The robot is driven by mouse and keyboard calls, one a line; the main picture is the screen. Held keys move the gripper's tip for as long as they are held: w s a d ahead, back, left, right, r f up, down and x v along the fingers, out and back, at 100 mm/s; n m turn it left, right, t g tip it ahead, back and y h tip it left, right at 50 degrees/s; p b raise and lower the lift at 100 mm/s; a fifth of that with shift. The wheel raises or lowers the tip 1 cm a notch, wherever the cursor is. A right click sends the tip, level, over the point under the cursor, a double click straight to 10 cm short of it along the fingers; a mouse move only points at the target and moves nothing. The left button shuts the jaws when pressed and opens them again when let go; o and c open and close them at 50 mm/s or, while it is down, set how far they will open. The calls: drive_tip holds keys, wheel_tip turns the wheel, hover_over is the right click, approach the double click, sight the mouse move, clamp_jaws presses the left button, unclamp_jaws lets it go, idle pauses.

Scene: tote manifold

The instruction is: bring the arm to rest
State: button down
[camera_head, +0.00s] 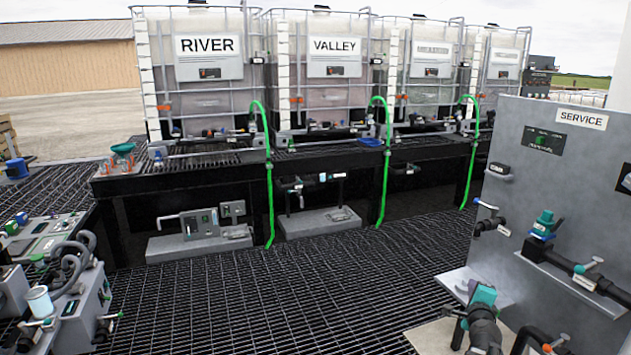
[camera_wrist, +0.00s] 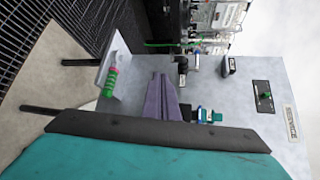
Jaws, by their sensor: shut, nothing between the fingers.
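My gripper (camera_wrist: 159,76) shows in the wrist view, with its purple-grey fingers shut together and nothing between them. Its wide dark bar and teal body fill the lower part of that view. The fingers appear in front of the grey service panel (camera_wrist: 235,85) and partly cover it. I see no contact between the fingertips and the panel or its fittings.
The service panel (camera_head: 590,165) carries a teal valve (camera_head: 545,222) and black pipes. A shelf (camera_wrist: 93,77) below holds a green-handled piece (camera_wrist: 111,82). Tanks marked RIVER (camera_head: 207,100) and VALLEY (camera_head: 335,100) stand behind. The grated floor (camera_head: 270,300) in the middle is clear.

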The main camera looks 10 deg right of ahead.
drive_tip(key=w+a+f+n+y, duration=0.3)
drive_tip(key=w+a+f+y, duration=0.15)
drive_tip(key=a+f, duration=0.75)
drive_tip(key=s+a+f+n+g+y+p, duration=0.1)
drive_tip(key=s+a+f+n+g+y, duration=0.15)
drive_tip(key=a+f, duration=0.6)
drive_tip(key=s+a+f+n+g+y, duration=0.15)
drive_tip(key=a+f+n, duration=0.35)
drive_tip(key=a, duration=0.6)
drive_tip(key=s+a+f+n+g+y+p, duration=0.1)
drive_tip(key=s+a+f+n+g+y, duration=0.15)
drive_tip(key=a+f, duration=0.65)
drive_tip(key=s+a+f+n+g, duration=0.3)
drive_tip(key=s+a+f+n, duration=0.15)
drive_tip(key=s, duration=0.55)
drive_tip(key=s+a+f+n+g, duration=0.3)
drive_tip(key=s+a+f, duration=0.3)
drive_tip(key=s, duration=0.3)
drive_tip(key=s+d+n+g+h, duration=0.1)
drive_tip(key=s+d+n+g, duration=0.1)
drive_tip(key=s, duration=0.5)
drive_tip(key=s+d+n+g+h, duration=0.1)
drive_tip(key=s+d+n+g, duration=0.2)
drive_tip(key=s, duration=0.4)
drive_tip(key=shift+s+n+g, duration=0.3)
drive_tip(key=shift+n+g, duration=0.25)
